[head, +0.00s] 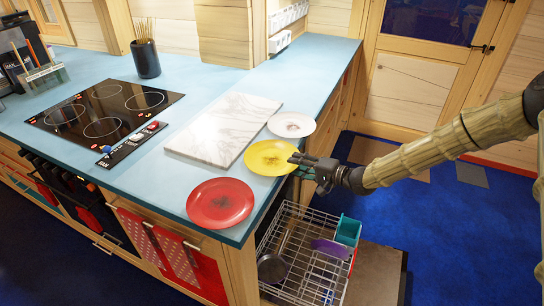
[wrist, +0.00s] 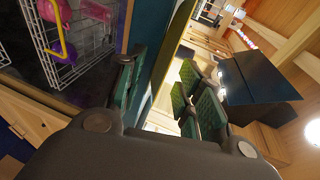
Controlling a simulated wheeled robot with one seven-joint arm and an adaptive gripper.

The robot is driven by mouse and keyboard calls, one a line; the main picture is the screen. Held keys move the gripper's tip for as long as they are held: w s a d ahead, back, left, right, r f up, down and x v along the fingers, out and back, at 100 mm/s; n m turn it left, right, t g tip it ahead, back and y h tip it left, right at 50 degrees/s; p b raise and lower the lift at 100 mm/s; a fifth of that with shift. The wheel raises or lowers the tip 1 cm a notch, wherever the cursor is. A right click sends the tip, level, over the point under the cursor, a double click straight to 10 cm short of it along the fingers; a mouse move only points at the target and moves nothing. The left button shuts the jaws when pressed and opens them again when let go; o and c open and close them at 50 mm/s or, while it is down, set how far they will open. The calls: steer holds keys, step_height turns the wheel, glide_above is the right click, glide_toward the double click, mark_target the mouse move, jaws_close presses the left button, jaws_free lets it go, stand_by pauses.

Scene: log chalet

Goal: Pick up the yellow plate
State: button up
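The yellow plate (head: 268,157) lies flat near the right edge of the blue counter, beside the marble board. My gripper (head: 302,167) is at the plate's right rim, by the counter edge. In the wrist view my gripper (wrist: 168,88) has its fingers spread apart. A yellow-green strip, which looks like the edge of the yellow plate (wrist: 177,40), runs between them. One finger is on the side of the counter edge and the other on the upper side. I cannot tell whether either finger touches the plate.
A red plate (head: 220,203) and a white plate (head: 291,124) lie on the counter (head: 150,190) on either side. A marble board (head: 222,130) lies behind. An open dish rack (head: 305,262) is pulled out below my gripper. Blue floor is free at right.

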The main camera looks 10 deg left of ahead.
steer(key=shift+w+a+f, duration=0.1)
steer(key=shift+w+a, duration=0.15)
steer(key=shift+a, duration=0.25)
steer(key=shift+c, duration=0.2)
jaws_close()
